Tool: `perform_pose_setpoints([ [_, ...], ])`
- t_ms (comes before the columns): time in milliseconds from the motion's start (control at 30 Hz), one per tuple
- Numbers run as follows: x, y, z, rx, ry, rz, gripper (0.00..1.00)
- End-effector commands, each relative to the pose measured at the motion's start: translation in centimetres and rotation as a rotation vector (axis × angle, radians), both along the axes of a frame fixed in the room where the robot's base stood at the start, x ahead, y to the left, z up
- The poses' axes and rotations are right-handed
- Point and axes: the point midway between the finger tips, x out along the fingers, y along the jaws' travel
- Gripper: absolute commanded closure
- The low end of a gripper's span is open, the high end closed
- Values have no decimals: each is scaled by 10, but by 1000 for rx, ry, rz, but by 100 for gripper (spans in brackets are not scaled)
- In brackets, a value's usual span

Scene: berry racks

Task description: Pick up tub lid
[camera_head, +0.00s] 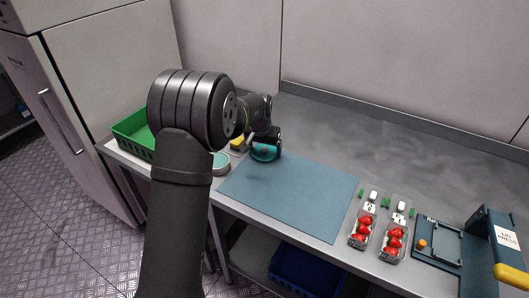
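My gripper (265,143) is at the back left of the bench, small and dark in the view. It is directly over or at a round teal piece (265,154), which looks like a lid and is partly covered by the gripper. Whether the fingers touch it or are closed cannot be made out. A second round teal piece with a pale rim (221,162) sits to the left near the front edge, partly behind my arm. I cannot tell for sure which of the two is the tub lid.
A yellow block (238,143) lies left of the gripper. A green crate (134,137) stands at the far left. A blue-grey mat (290,197) is bare. Two berry racks (362,228) (394,240) and a lid press (492,238) are at right. A blue bin (303,272) is below.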

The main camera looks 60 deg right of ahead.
Motion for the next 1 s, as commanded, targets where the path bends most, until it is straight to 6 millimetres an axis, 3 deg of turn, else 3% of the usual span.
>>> perform_pose_setpoints([
  [100,0,0,0,0,0,0,36],
  [467,0,0,3,-1,0,0,36],
  [767,0,-1,40,-4,-1,0,36],
  [1000,-52,11,73,-2,-1,-5,36],
])
